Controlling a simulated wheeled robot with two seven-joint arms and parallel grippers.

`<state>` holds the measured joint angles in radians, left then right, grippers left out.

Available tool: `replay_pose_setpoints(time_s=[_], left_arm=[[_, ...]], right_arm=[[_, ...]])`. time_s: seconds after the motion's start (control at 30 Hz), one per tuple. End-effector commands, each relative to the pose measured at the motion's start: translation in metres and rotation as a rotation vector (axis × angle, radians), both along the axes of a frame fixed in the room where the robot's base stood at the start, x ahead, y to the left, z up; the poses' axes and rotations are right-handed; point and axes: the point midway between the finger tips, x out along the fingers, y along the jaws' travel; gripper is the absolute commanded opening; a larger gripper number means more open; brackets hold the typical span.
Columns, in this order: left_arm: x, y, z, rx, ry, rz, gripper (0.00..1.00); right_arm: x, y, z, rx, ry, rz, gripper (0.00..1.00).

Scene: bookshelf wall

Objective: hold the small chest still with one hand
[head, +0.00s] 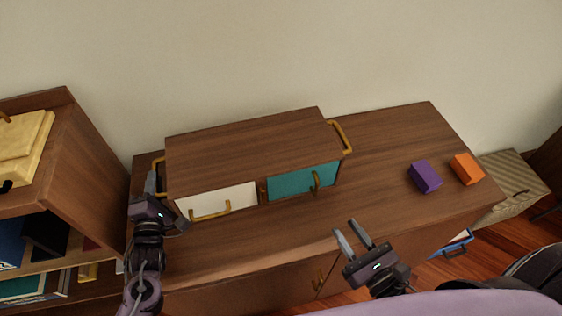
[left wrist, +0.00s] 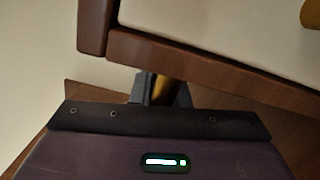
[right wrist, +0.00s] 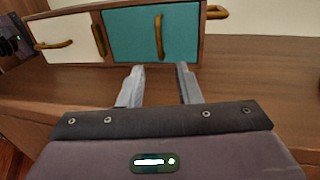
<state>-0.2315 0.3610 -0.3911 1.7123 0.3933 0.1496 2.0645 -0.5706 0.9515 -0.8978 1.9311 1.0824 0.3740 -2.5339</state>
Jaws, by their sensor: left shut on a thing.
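The small chest (head: 245,147) is a brown wooden box on the cabinet top, with a white drawer front (head: 215,201) on the left and a teal drawer front (head: 303,181) on the right. Each front has a brass handle, and both look shut. A brass side handle (head: 342,137) is on the chest's right end. My left gripper (head: 156,184) is at the chest's left end, shut on the brass left side handle (head: 158,165); its fingers are partly hidden in the left wrist view. My right gripper (head: 361,236) is open and empty in front of the teal drawer, apart from it.
A purple block (head: 425,177) and an orange block (head: 467,169) lie on the cabinet top (head: 385,140) to the right. A bookshelf (head: 90,165) stands close at left. The cabinet top is clear between chest and blocks.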

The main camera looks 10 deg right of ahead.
Motion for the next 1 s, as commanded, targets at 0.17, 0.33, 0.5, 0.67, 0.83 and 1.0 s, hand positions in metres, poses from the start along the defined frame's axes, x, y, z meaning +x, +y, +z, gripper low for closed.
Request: replay_pose_setpoints(time_s=[0.17,0.33,0.5,0.67,0.83,1.0], left_arm=[[-0.003,0.002,-0.011,0.007,0.022,0.003,0.00],[-0.003,0.002,-0.011,0.007,0.022,0.003,0.00],[-0.003,0.002,-0.011,0.007,0.022,0.003,0.00],[-0.003,0.002,-0.011,0.007,0.022,0.003,0.00],[-0.003,0.002,-0.011,0.007,0.022,0.003,0.00],[-0.003,0.002,-0.011,0.007,0.022,0.003,0.00]], right_arm=[[0.014,0.005,-0.001,0.000,0.000,-0.008,0.31],[0.038,0.010,0.000,0.000,-0.002,-0.008,0.31],[0.063,0.016,0.000,0.001,-0.003,-0.007,0.31],[0.085,0.021,0.000,0.000,-0.002,-0.007,0.31],[0.104,0.025,-0.001,0.000,0.000,-0.006,0.31],[0.113,0.028,-0.001,0.000,0.001,-0.006,0.31]])
